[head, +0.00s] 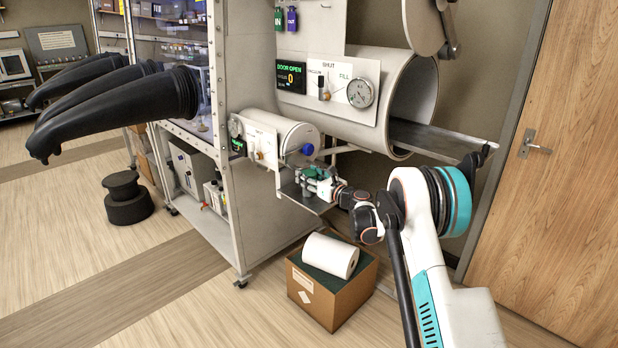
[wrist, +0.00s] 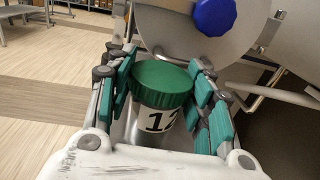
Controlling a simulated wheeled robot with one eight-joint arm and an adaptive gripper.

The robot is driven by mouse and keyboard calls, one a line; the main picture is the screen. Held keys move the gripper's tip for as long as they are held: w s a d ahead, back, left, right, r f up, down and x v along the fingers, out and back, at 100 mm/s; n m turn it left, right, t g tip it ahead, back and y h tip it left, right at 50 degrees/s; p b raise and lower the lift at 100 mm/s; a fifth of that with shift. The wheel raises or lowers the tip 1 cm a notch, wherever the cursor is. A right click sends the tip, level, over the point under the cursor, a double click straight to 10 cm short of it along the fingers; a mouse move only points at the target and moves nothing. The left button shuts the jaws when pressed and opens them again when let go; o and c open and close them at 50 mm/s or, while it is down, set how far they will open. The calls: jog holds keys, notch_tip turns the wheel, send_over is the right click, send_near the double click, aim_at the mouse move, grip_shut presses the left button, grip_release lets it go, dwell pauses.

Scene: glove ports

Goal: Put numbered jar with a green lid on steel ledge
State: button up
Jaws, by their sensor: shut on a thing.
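The numbered jar (wrist: 162,88) has a green lid and a white label with black digits, partly cut off, that start with 1. It stands upright between the teal-padded fingers of my gripper (wrist: 166,98), which is shut on it. In the head view my gripper (head: 318,180) is just over a grey steel ledge (head: 312,204) below the small cylindrical port. The fingers mostly hide the jar there. Its base is hidden, so I cannot tell whether it touches the ledge.
The small port's round door (head: 300,138) with a blue knob (head: 307,149) is close behind my gripper. A large open chamber (head: 412,100) with a steel tray (head: 440,138) is to the upper right. A cardboard box (head: 335,300) holding a white roll (head: 331,255) stands on the floor below.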

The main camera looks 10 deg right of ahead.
jog(key=o, duration=1.1)
jog(key=shift+f, duration=0.1)
jog(key=shift+r, duration=0.2)
jog(key=p+v, duration=0.3)
jog(key=v, duration=0.9)
jog(key=s+a+r+n+g+h, duration=0.1)
jog(key=s+a+r+n+g, duration=0.25)
jog(key=s+r+n, duration=0.55)
jog(key=s+a+r+n+g+h, duration=0.2)
jog(key=s+a+r+n, duration=0.3)
jog(key=s, duration=0.6)
jog(key=s+d+f+n+g+h, duration=0.1)
jog(key=s+n, duration=0.4)
jog(key=s, duration=0.5)
jog(key=s+d+f+n+g+h, duration=0.1)
jog(key=s+d+n+h, duration=0.2)
jog(key=s, duration=0.8)
jog(key=s+d+f+n+g+h, duration=0.1)
jog(key=s+d+n+h, duration=0.1)
jog(key=s+n, duration=0.5)
jog(key=shift+s+d+f+n, duration=0.1)
jog(key=shift+s+d+n, duration=0.15)
jog(key=shift+s, duration=0.65)
jog(key=shift+s+d+f+n, duration=0.1)
jog(key=shift+s+d+n, duration=0.1)
jog(key=shift+s, duration=0.7)
